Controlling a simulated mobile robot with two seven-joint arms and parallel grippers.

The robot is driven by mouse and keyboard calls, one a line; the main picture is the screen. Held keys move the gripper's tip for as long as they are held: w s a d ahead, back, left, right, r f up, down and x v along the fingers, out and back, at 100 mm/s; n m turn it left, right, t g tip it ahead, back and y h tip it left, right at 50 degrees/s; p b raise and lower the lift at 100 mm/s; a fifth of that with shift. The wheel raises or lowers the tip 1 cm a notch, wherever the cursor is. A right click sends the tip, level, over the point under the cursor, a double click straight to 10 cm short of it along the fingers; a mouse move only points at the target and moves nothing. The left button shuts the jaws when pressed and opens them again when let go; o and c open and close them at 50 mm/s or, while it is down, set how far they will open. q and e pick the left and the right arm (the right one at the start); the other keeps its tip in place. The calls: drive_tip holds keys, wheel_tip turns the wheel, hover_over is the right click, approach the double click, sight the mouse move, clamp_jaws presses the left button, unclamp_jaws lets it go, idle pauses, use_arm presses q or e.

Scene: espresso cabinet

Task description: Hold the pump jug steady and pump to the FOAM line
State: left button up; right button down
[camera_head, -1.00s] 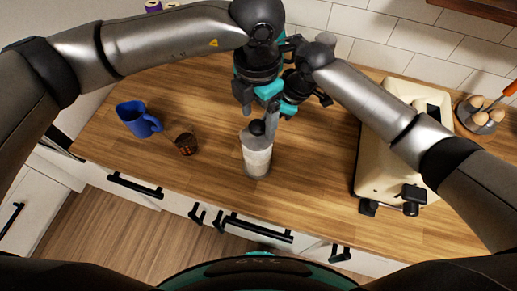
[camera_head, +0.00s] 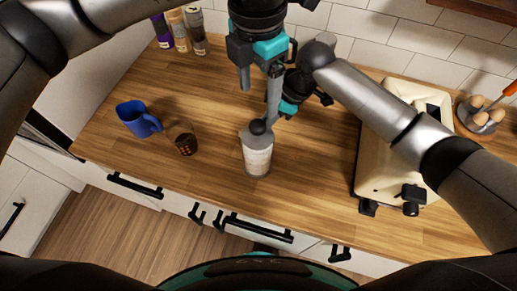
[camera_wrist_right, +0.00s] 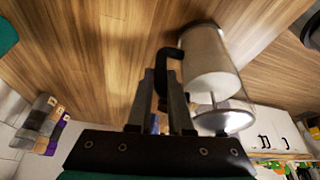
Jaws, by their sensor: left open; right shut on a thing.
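The pump jug (camera_head: 257,155) stands upright on the counter, a clear cylinder with pale contents and a black knob (camera_head: 257,127) on top. Its body also shows in the right wrist view (camera_wrist_right: 207,62). My right gripper (camera_head: 271,112) is shut on the jug's black handle (camera_wrist_right: 172,55); in the right wrist view its fingers (camera_wrist_right: 163,85) close around the handle. My left gripper (camera_head: 260,80) is open and empty above the knob, apart from it. I cannot make out the FOAM line or the level against it.
A blue mug (camera_head: 133,119) and a small dark patterned cup (camera_head: 185,144) stand left of the jug. Several bottles (camera_head: 178,30) stand at the back left. Counter between cup and jug is clear.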

drive_tip(key=c, duration=0.8)
unclamp_jaws()
drive_tip(key=shift+o, duration=0.2)
drive_tip(key=v, duration=1.2)
